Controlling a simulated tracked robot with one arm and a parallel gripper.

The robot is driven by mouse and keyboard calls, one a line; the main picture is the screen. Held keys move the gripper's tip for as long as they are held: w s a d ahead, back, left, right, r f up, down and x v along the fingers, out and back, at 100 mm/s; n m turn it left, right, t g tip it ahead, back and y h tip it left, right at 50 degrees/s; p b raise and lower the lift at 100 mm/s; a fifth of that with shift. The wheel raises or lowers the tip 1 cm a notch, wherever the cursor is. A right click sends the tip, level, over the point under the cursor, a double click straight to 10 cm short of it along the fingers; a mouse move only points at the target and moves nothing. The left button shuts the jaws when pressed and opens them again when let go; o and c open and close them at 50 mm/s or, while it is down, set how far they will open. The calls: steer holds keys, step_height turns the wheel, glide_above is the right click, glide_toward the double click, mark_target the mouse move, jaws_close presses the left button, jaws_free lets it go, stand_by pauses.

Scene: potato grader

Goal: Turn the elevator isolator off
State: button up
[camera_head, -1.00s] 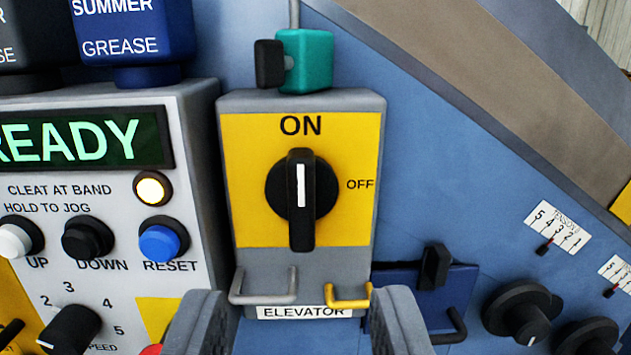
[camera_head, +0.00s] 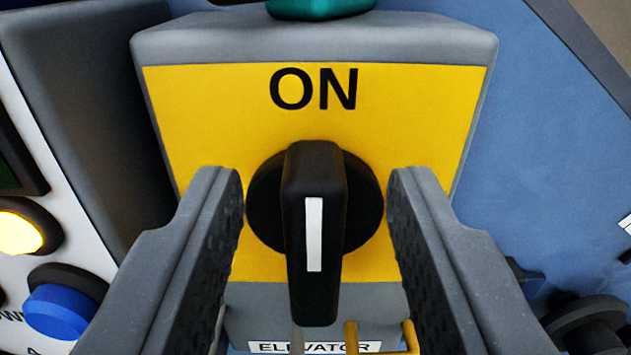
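The elevator isolator (camera_head: 420,110) is a grey box with a yellow face, marked ON at the top and ELEVATOR on a label below. Its black rotary handle (camera_head: 314,240) stands upright, with its white line vertical under ON. The OFF mark seen earlier at the right is hidden behind my gripper's right finger. My gripper (camera_head: 314,225) is open, with one grey finger on each side of the handle. Visible gaps separate both fingers from the handle's grip.
A control panel with a blue button (camera_head: 60,305) and a lit yellow button (camera_head: 22,232) is close at the left. A teal block (camera_head: 320,8) sits above the isolator. Metal loops, one yellow (camera_head: 351,338), are below the handle. A black knob (camera_head: 585,320) is at lower right.

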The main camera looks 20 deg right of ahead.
jaws_close()
steer(key=shift+d, duration=0.35)
steer(key=shift+a+f, duration=0.1)
steer(key=shift+a, duration=0.15)
steer(key=shift+d+f+m+b, duration=0.1)
steer(key=shift+m+b, duration=0.65)
steer(key=shift+m, duration=0.15)
steer(key=m+b, duration=0.2)
steer(key=d+m+b, duration=0.1)
steer(key=m, duration=0.1)
steer(key=f+m+b, duration=0.1)
steer(key=m+b, duration=0.1)
steer(key=m, duration=0.1)
steer(key=shift+s+d+b, duration=0.2)
steer(key=shift+s+b, duration=0.05)
steer(key=shift+b, duration=0.1)
steer(key=shift+s+d+f+m+b, duration=0.15)
steer(key=shift+f+m+b, duration=0.1)
steer(key=shift+m+b, duration=1.2)
steer(key=shift+w+d+f+m+b, duration=0.15)
steer(key=shift+f+m+b, duration=0.15)
steer(key=shift+m+b, duration=1.1)
steer(key=shift+s+d+f+m+b, duration=0.2)
steer(key=shift+m+b, duration=0.85)
steer(key=shift+m, duration=0.7)
steer(key=shift+f, duration=0.1)
